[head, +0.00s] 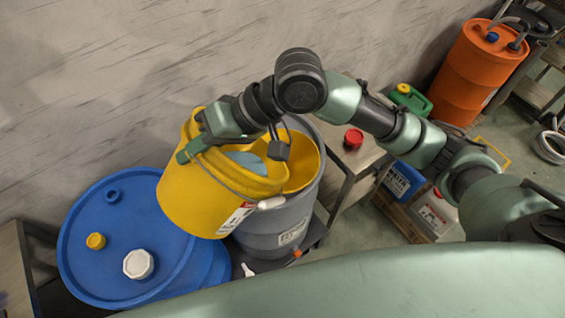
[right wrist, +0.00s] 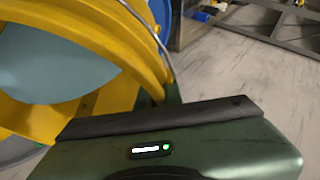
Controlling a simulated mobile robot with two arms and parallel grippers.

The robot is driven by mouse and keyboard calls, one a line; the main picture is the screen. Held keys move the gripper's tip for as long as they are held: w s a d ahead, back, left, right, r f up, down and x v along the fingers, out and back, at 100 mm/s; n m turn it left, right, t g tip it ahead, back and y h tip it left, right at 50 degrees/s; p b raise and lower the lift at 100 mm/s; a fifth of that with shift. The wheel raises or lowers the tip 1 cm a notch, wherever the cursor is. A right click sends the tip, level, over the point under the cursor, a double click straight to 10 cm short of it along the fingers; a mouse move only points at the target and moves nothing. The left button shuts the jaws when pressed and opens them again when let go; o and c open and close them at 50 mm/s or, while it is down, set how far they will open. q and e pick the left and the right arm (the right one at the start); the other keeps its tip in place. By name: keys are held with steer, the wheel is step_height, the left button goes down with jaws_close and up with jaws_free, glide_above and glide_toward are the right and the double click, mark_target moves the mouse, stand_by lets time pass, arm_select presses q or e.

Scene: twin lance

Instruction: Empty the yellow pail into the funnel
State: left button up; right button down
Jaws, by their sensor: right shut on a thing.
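The yellow pail (head: 195,197) is held in the air and leans slightly in the head view. Pale blue-grey contents show inside its mouth. My right gripper (head: 198,145) is shut on the pail's rim at its upper left. The right wrist view shows the yellow rim (right wrist: 120,45) and the blue-grey contents (right wrist: 55,50) close up, with the thin wire handle beside them. The yellow funnel (head: 305,160) sits in the top of a grey drum (head: 272,236), right behind the pail. The pail hides much of the funnel. My left gripper is not in view.
A blue drum (head: 85,235) with a white cap and a yellow cap stands at left. A bench with a red-capped item (head: 353,139) is right of the grey drum. A green can (head: 410,100) and an orange drum (head: 475,72) stand farther right. A wall runs behind.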

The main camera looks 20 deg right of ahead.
steer(key=shift+w+d+r+y+b, duration=0.35)
steer(key=shift+d+r+y+b, duration=0.4)
steer(key=shift+b, duration=0.6)
steer(key=shift+w+d+m+y+b, duration=0.15)
steer(key=shift+d+y+b, duration=0.15)
steer(key=shift+b, duration=0.35)
steer(key=shift+w+d+m+y+b, duration=0.15)
steer(key=shift+d+b, duration=0.25)
steer(key=shift+b, duration=0.2)
steer(key=shift+w+d+r+g, duration=0.1)
steer(key=shift+d+r+g, duration=0.2)
steer(key=shift+d+r, duration=0.1)
steer(key=shift+w+d+r+m+y, duration=0.15)
steer(key=shift+w+d+r+y, duration=0.05)
steer(key=shift+d+r+y, duration=0.2)
steer(key=shift+w+d+r+m+y, duration=0.15)
steer(key=shift+w+d+r+y, duration=0.1)
steer(key=shift+d+y, duration=0.2)
stand_by(4.1)
